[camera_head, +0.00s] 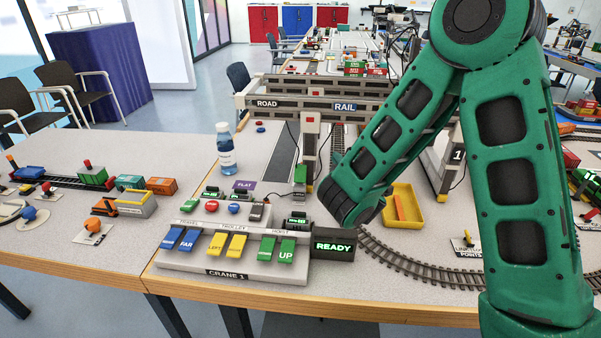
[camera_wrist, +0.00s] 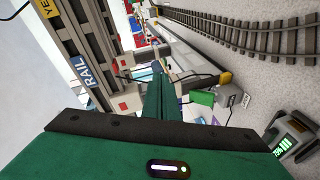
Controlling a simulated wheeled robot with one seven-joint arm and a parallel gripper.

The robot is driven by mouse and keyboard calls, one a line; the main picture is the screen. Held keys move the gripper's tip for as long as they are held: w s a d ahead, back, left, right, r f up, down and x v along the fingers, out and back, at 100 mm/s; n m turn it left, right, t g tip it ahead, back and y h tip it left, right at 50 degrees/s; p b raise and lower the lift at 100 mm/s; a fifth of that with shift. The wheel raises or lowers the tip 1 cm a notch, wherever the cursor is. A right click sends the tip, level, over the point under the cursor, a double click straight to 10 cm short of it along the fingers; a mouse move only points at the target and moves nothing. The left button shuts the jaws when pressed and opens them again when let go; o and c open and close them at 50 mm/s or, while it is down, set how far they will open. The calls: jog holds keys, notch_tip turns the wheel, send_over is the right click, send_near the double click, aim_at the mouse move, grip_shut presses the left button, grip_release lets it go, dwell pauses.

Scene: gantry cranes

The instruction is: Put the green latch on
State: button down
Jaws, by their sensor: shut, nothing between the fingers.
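A grey control panel labelled CRANE 1 (camera_head: 237,274) stands at the table's front, with blue, yellow and green paddles on it. Behind the paddles is a row of small round buttons; the leftmost is a green button (camera_head: 188,205), beside a red button (camera_head: 211,207) and a blue button (camera_head: 233,209). No part is labelled as a latch that I can read. A small green part (camera_head: 300,174) stands near the gantry leg. In the wrist view my gripper (camera_wrist: 158,72) is shut and empty, with a green flag-like piece (camera_wrist: 203,97) to its right. The head view does not clearly show my gripper.
A black READY display (camera_head: 333,246) stands right of the panel. A water bottle (camera_head: 226,149) stands behind it. The gantry crane (camera_head: 315,103) spans the table behind. A curved rail track (camera_head: 420,270) and a yellow tray (camera_head: 411,219) lie to the right.

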aim_at(297, 166)
jog(key=s+a+n+y, duration=0.1)
jog(key=a+n+y, duration=0.3)
jog(key=a, duration=0.7)
jog(key=shift+s+f+y, duration=0.15)
jog(key=shift+f+y, duration=0.05)
jog(key=shift+y, duration=0.3)
jog(key=shift+w+d+f, duration=0.25)
jog(key=shift+w+f, duration=0.75)
jog(key=shift+f, duration=0.05)
jog(key=shift+w+d+f, duration=0.2)
jog(key=shift+w+f, duration=0.8)
jog(key=shift+w, duration=0.05)
jog(key=shift+w+d+f, duration=0.25)
jog(key=shift+w+f, duration=0.75)
jog(key=shift+f, duration=0.05)
jog(key=shift+a+f, duration=0.1)
jog(key=shift+f, duration=0.05)
jog(key=shift+w+f, duration=0.15)
jog(key=shift+f, duration=0.2)
